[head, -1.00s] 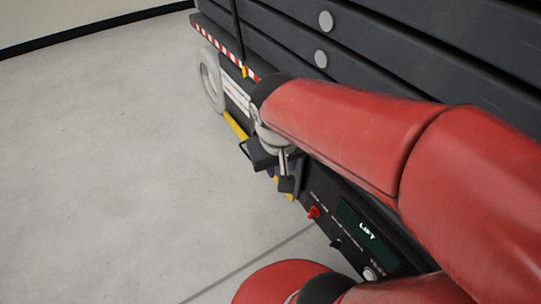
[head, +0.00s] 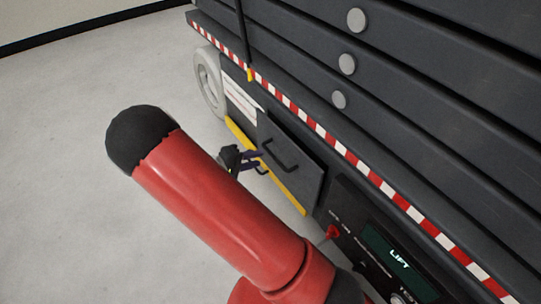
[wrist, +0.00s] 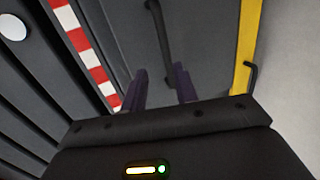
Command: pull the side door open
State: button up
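The side door (head: 305,172) is a dark grey panel low on the machine's side, with a black bar handle (head: 283,160). I cannot tell whether it stands slightly ajar. My gripper (head: 261,157) is at the handle's left, its purple fingers pointing toward the door. In the wrist view my gripper (wrist: 161,75) is open, with a clear gap between the two fingers. The handle (wrist: 161,35) lies ahead, and its near end shows between the fingers. Contact with the handle cannot be made out. My arm hides part of the floor side.
A control panel with a LIFT display (head: 395,250) and a red switch (head: 333,232) is right of the door. A red-white striped rail (head: 340,148) runs above. A yellow strip (head: 290,198) edges the bottom. A pale wheel (head: 207,80) is beyond. Floor at left is free.

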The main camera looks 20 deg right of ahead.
aim_at(271, 153)
jog(key=shift+n+t+h, duration=0.3)
jog(key=shift+t+h, duration=0.2)
jog(key=shift+t, duration=0.1)
jog(key=w+d+f, duration=0.1)
jog(key=d, duration=0.1)
jog(key=d+f, duration=0.1)
jog(key=d, duration=0.1)
jog(key=w+d+f, duration=0.1)
jog(key=d, duration=0.2)
jog(key=shift+w+f, duration=0.15)
jog(key=shift+w, duration=0.15)
grip_shut()
